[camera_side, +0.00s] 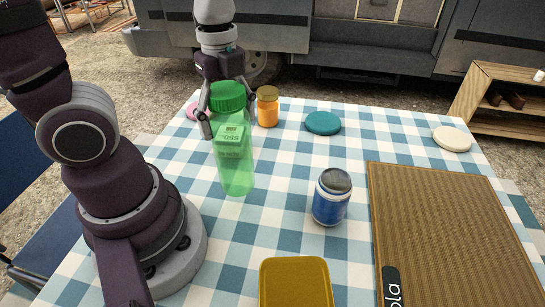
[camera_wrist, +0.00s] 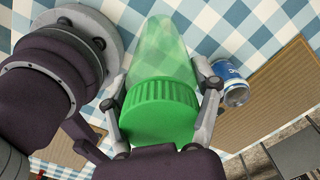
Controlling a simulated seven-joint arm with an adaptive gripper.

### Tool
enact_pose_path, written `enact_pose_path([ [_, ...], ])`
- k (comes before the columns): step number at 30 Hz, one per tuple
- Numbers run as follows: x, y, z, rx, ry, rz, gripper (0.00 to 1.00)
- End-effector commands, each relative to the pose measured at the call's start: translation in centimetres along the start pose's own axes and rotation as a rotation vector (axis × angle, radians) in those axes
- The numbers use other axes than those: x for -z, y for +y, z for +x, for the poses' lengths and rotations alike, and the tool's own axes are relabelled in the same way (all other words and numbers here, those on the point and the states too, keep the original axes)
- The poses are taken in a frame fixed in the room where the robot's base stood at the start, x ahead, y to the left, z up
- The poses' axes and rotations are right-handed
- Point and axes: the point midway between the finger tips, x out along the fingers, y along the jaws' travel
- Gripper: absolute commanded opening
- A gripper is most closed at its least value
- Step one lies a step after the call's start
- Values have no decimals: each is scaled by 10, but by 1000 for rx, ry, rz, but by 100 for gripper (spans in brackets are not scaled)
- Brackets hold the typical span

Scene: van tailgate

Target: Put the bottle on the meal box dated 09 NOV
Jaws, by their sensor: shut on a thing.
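A clear green bottle (camera_side: 236,170) with a green ribbed cap and a printed label stands upright over the left part of the table. My gripper (camera_side: 229,108) is shut on it near the cap, one finger on each side. In the wrist view, the bottle (camera_wrist: 163,55) is between the fingers of my gripper (camera_wrist: 163,95). I cannot tell whether its base touches the cloth. A mustard-yellow box (camera_side: 294,283) lies at the table's front edge, partly cut off by the frame. No date is readable on it, so I cannot tell whether it is the 09 NOV meal box.
A blue can (camera_side: 332,197) stands right of the bottle. A brown ribbed panel (camera_side: 450,235) covers the right side. An orange jar (camera_side: 267,106), a teal disc (camera_side: 323,123) and a cream disc (camera_side: 452,139) are at the back. Checked cloth (camera_side: 285,180) is bare between bottle and can.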

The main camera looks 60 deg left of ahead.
Motion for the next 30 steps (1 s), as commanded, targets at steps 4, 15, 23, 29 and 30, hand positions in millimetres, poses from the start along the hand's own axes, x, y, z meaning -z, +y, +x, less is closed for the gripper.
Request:
enact_pose_path([
  [4,-23,18,-17,5,-15,10,23],
  [15,-61,60,-53,-8,5,65,22],
  [23,-98,0,-45,-11,0,66,22],
  [29,-125,-44,-40,-8,1,64,22],
  [30,-128,-51,-40,-9,-1,66,22],
])
